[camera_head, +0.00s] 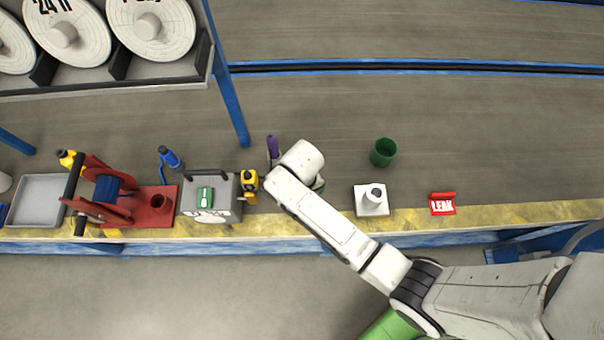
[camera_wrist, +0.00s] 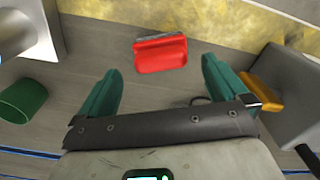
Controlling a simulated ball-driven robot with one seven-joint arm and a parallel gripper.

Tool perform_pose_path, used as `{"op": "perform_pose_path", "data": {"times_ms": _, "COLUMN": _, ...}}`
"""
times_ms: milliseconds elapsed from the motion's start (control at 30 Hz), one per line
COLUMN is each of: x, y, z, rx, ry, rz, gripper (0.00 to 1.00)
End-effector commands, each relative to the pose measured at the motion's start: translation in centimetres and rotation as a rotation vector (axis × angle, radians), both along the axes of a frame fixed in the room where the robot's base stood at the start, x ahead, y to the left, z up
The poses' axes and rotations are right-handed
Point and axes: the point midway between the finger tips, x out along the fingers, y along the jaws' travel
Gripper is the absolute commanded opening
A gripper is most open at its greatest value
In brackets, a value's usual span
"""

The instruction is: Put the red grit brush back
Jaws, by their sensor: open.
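A red block-shaped thing with a grey edge (camera_wrist: 161,55), which looks like the red grit brush, lies on the bench in the wrist view. My gripper (camera_wrist: 160,80) has its two green fingers spread wide. The red thing lies beyond the fingertips, roughly centred between them, and the gripper is empty. In the head view my arm hides this red thing and most of the gripper.
A white block with a post (camera_head: 372,199) and a green cup (camera_head: 383,152) stand right of my gripper. Further right is a red LEAK sign (camera_head: 442,203). To the left are a purple-topped item (camera_head: 272,147), a yellow tool (camera_head: 250,182), a grey box (camera_head: 222,186) and a red reel stand (camera_head: 152,215).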

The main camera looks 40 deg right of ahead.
Motion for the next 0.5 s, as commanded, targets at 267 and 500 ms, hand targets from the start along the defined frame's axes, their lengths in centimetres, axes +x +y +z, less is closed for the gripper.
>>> {"op": "perform_pose_path", "data": {"times_ms": 267, "x": 0.1, "y": 0.0, "z": 4.5, "rx": 0.001, "ry": -0.002, "rz": 0.000, "gripper": 1.00}}
{"op": "perform_pose_path", "data": {"times_ms": 500, "x": 0.0, "y": 0.0, "z": 5.4, "rx": 0.000, "ry": 0.001, "rz": 0.000, "gripper": 1.00}}
